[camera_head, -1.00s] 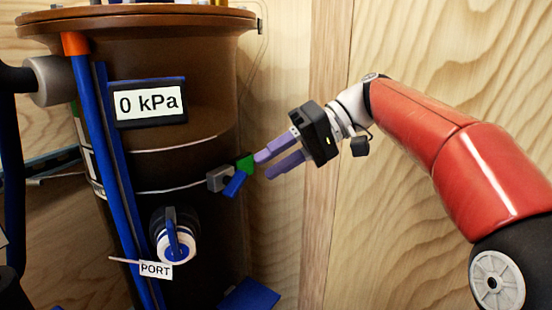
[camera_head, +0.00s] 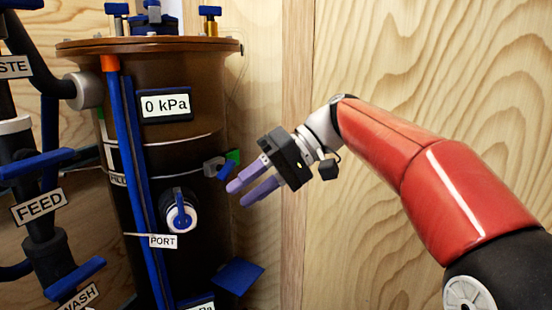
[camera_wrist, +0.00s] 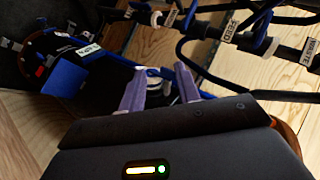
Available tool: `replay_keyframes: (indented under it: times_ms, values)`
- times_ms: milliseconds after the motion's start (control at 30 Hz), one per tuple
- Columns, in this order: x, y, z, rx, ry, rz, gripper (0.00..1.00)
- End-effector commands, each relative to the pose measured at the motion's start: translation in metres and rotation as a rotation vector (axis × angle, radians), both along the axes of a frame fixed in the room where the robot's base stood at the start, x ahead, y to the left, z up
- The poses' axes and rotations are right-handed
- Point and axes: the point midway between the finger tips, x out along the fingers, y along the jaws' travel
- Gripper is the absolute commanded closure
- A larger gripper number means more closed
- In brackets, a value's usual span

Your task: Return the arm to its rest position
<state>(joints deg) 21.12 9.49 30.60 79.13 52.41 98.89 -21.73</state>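My red arm (camera_head: 440,190) reaches in from the right in the head view. My gripper (camera_head: 236,194) has two purple fingers that point down and left, apart from each other with nothing visible between them. The fingertips are near the right side of the brown filter vessel (camera_head: 190,75), just below a small valve with a blue and green handle (camera_head: 228,165). I cannot tell exactly how far they are from it. In the wrist view the two fingers (camera_wrist: 160,85) also stand apart.
The vessel carries a display reading 0 kPa (camera_head: 166,105) and a PORT fitting (camera_head: 180,212). Pipes with blue handles labelled FEED (camera_head: 38,206) and WASH stand at the left. A blue plate (camera_head: 238,275) juts out low. The wooden wall (camera_head: 420,60) lies behind my arm.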

Motion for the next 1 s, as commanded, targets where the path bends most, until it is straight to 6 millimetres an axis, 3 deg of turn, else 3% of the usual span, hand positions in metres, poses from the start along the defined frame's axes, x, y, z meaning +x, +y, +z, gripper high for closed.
replay_keyframes:
  times_ms: [300,533,667,900,1000]
  values:
    - [-0.020,-0.004,-0.036,-0.202,-0.015,-0.142,0.67]
    - [-0.047,-0.031,-0.077,-0.422,-0.066,-0.321,0.67]
    - [-0.074,-0.068,-0.106,-0.577,-0.133,-0.469,0.67]
    - [-0.137,-0.159,-0.164,-0.796,-0.317,-0.736,0.67]
    - [-0.154,-0.182,-0.182,-0.829,-0.373,-0.788,0.67]
